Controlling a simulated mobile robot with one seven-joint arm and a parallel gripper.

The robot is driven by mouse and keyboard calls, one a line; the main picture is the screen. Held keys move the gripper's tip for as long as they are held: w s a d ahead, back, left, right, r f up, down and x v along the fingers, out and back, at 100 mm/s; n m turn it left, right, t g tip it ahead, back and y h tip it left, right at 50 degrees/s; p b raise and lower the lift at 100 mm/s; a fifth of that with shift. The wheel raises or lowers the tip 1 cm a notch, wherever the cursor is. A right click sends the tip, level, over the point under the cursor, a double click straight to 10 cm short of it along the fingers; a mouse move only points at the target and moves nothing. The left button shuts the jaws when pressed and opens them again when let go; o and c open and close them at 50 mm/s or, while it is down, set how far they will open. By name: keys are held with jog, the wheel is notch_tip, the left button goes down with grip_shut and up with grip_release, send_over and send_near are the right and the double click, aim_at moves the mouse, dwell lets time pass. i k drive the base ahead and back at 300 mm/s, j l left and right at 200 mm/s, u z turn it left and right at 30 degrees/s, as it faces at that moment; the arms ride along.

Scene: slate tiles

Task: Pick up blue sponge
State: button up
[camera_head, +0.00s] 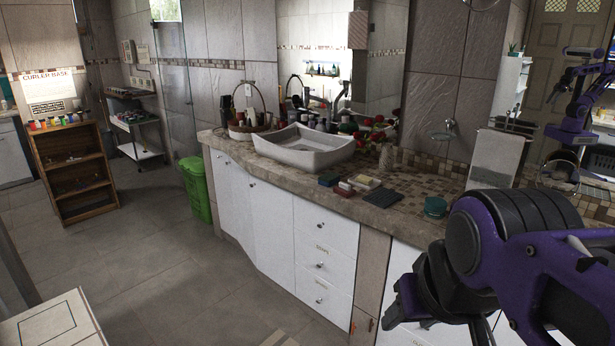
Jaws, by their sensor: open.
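My gripper (394,308) is at the lower right, in front of the white drawers and below the counter edge. It is apart from the sponge, to its lower right in the picture. Its jaws are open, and no object shows in them. The purple arm hides part of the cabinet and the counter at the right.
On the counter (285,183) stand a white basin (305,150), a basket (250,125), a dark folded cloth (383,198) and a teal jar (435,207). A green bin (196,190) and a wooden shelf (75,172) stand left. The tiled floor before the cabinet is clear.

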aim_at(328, 179)
jog(key=i+z, duration=0.2)
jog(key=i, duration=0.5)
jog(key=i+j+z, duration=0.65)
jog(key=j, duration=0.2)
jog(key=i+j+z, duration=0.1)
jog(key=j, duration=0.2)
jog(key=i+j+z, duration=0.15)
jog(key=j, duration=0.25)
jog(key=i+j+z, duration=0.1)
jog(key=j, duration=0.25)
jog(key=i+j+z, duration=0.15)
jog(key=j, duration=0.25)
